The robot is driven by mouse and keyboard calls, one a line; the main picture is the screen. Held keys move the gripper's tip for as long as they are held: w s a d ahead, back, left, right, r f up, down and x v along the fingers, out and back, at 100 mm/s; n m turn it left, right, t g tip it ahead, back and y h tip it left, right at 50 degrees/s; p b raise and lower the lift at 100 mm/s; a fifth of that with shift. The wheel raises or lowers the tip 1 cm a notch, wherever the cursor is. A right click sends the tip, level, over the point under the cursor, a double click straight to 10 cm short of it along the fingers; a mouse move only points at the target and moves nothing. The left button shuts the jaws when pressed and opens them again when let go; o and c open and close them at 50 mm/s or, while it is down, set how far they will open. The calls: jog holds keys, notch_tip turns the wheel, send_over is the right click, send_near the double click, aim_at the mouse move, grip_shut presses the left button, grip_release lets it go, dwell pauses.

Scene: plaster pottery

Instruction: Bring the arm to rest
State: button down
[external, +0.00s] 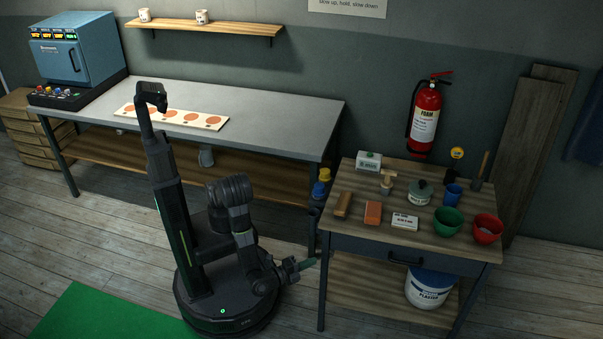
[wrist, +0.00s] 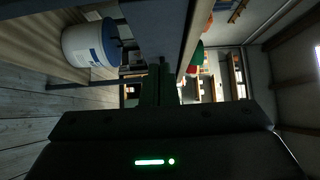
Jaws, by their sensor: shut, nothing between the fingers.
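My gripper (external: 306,264) is shut and empty at the end of my folded arm, low in front of my base in the external view. It is beside the left front leg of the wooden workbench (external: 345,235), below the level of its top. I cannot tell whether it touches the bench. In the wrist view the shut fingers (wrist: 160,72) point away from the camera towards the bench's edge, with nothing between them.
The bench top holds a green bowl (external: 448,221), a red bowl (external: 487,229), an orange block (external: 373,213) and other tools. A white plaster bucket (external: 430,288) stands on its lower shelf. A grey table (external: 260,105) stands behind me. A green mat (external: 95,315) lies at front left.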

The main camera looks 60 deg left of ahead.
jog(key=b, duration=0.2)
send_near(342, 242)
jog(key=w+d, duration=0.3)
jog(key=shift+w+a+f+b, duration=0.15)
jog(key=shift+w+a+b, duration=0.4)
jog(key=shift+w+a, duration=0.9)
jog(key=shift+w, duration=0.15)
jog(key=shift+s+d, duration=0.1)
jog(key=shift+s+d+r, duration=0.2)
jog(key=s+d+p, duration=0.2)
jog(key=s+p, duration=0.1)
jog(key=s, duration=0.8)
jog(key=shift+s+d, duration=0.2)
jog(key=shift+s, duration=0.05)
